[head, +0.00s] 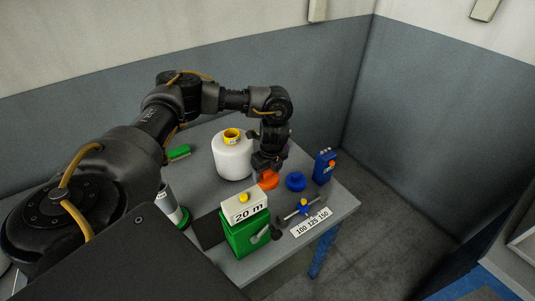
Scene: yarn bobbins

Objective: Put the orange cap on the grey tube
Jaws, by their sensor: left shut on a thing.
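My left gripper (265,167) reaches over the grey table and points down. It is shut on the orange cap (269,181), a round piece at its fingertips, just above or at the table top; I cannot tell whether the cap touches the table. My right gripper is not in view.
A white bobbin (233,158) with a yellow core stands left of the gripper. A blue cap (296,182) and a blue box (325,166) are to its right. A green box (246,236) with a "20 m" sign and a number plate (311,222) are in front. A green piece (179,152) lies behind.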

